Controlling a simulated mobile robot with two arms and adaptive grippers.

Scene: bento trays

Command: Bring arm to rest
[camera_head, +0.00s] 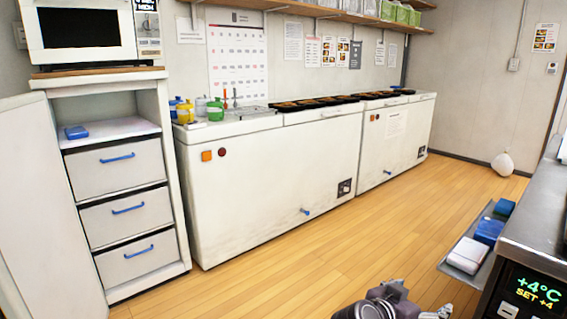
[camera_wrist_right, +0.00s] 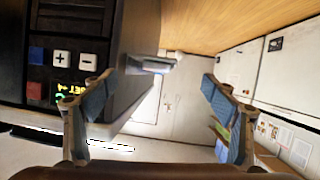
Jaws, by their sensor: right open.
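My right gripper (camera_wrist_right: 156,84) is open in the right wrist view, its two blue-padded fingers wide apart with nothing between them. The left finger is in front of a dark unit with buttons and a lit display. In the head view, part of my right arm (camera_head: 385,304) shows at the bottom edge, low and right of centre, over the wooden floor. My left arm and left gripper do not show.
A steel counter (camera_head: 540,205) with a +4°C display (camera_head: 538,290) stands at the right. A low shelf (camera_head: 455,245) beside it holds blue and white items. White chest freezers (camera_head: 270,190) with several dark trays line the back wall. The wooden floor (camera_head: 330,245) between is clear.

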